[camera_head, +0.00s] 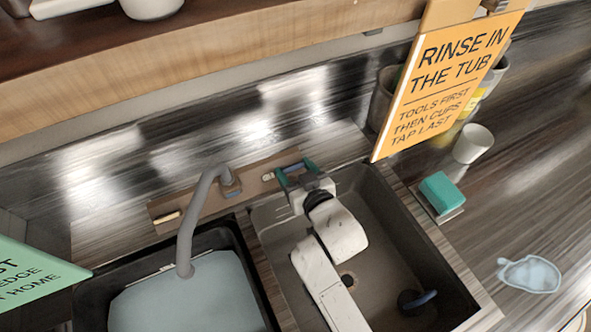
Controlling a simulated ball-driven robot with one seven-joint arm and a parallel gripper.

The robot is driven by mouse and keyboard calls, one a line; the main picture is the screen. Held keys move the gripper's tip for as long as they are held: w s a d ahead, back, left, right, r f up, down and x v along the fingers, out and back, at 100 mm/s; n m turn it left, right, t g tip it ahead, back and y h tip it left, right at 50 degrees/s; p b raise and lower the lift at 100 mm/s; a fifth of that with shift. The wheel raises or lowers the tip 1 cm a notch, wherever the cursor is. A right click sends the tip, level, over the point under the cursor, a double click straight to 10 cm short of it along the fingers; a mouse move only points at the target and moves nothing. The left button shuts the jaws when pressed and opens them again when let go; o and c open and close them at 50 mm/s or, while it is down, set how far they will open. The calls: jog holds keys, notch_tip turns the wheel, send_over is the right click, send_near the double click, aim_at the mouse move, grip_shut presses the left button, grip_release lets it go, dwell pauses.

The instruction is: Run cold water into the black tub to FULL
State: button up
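The black tub (90,292) stands in the left sink basin, its front cut off by the picture edge. Pale blue water (185,300) covers much of its inside, below the rim. A light line shows on its inner back wall. The grey spout (190,215) curves down over the tub; I cannot make out a stream. A wooden tap panel (205,210) runs behind the basins, with a pale lever (167,217) at its left. My gripper (295,169) is at the panel's right end, teal fingers apart around a small dark blue part, perhaps a lever; contact is unclear.
The right basin (385,210) lies under my arm and holds a dark round item (415,300). An orange sign (448,80) stands at its back right. A teal sponge (443,190), a white cup (472,143) and a small puddle (530,274) are on the right counter. A green sign (35,275) is at left.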

jog(key=o, duration=0.4)
jog(key=b+v, duration=0.1)
jog(key=v, duration=0.9)
jog(key=shift+s+d+r+b, duration=0.15)
jog(key=shift+s+d+b, duration=0.05)
jog(key=shift+s+b, duration=0.15)
